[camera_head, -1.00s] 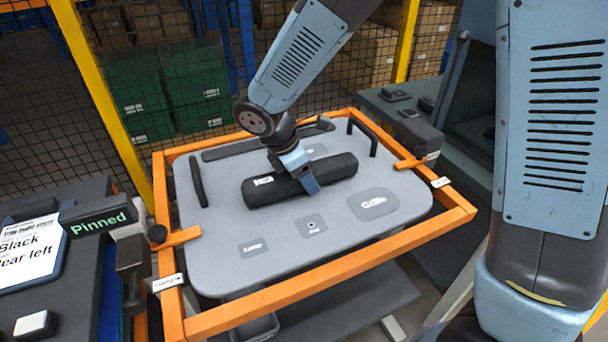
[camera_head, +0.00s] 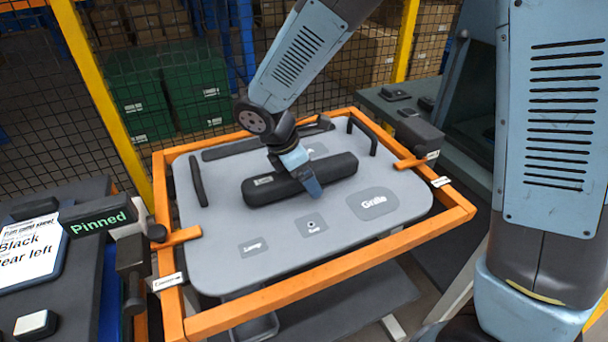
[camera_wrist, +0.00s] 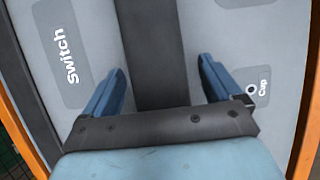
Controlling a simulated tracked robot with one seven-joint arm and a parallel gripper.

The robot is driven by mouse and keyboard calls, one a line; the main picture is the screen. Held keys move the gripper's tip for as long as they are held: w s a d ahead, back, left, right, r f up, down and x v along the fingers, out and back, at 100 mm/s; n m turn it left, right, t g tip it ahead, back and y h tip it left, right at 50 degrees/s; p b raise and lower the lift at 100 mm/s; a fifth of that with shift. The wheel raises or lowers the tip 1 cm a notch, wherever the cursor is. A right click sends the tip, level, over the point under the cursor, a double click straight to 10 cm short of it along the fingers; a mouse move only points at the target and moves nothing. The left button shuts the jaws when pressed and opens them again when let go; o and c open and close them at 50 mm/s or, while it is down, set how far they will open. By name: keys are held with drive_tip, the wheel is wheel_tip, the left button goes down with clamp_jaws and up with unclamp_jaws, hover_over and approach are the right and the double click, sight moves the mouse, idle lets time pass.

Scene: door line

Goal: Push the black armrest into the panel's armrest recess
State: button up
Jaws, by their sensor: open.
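The black armrest (camera_head: 268,188) is a long dark bar lying across the middle of the grey door panel (camera_head: 215,215). It runs slightly upward to the right. No bare armrest recess shows, and I cannot tell how deep the armrest sits. Grey panel shows between each finger and the bar.
An orange frame (camera_head: 285,299) surrounds the panel, with orange clamps (camera_head: 182,237) at its sides. The panel has labelled areas, including Grille (camera_head: 372,203) and Lamp (camera_head: 253,247). A sign (camera_head: 100,218) at left reads "Pinned". A mesh fence stands behind.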

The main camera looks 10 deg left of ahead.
drive_tip(key=v, duration=1.3)
drive_tip(key=shift+r, duration=0.35)
drive_tip(key=shift+c, duration=1.3)
drive_tip(key=shift+d+n, duration=0.2)
drive_tip(key=shift+n, duration=0.2)
drive_tip(key=shift+c, duration=0.7)
drive_tip(key=d+n, duration=0.1)
drive_tip(key=n+g+y, duration=0.1)
drive_tip(key=n, duration=0.1)
drive_tip(key=shift+w+d+f+y, duration=0.1)
drive_tip(key=shift+w+d+y, duration=0.2)
drive_tip(key=shift+w+d, duration=0.1)
drive_tip(key=c, duration=0.5)
drive_tip(key=n, duration=0.1)
drive_tip(key=w+d+n+g+y, duration=0.1)
drive_tip(key=n, duration=0.1)
drive_tip(key=shift+d, duration=0.15)
drive_tip(key=c, duration=0.4)
drive_tip(key=shift+w+d+n+y, duration=0.3)
drive_tip(key=shift+n+y, duration=0.4)
drive_tip(key=shift+n, duration=0.4)
clamp_jaws()
drive_tip(key=shift+f, duration=3.85)
drive_tip(key=shift+f, duration=0.4)
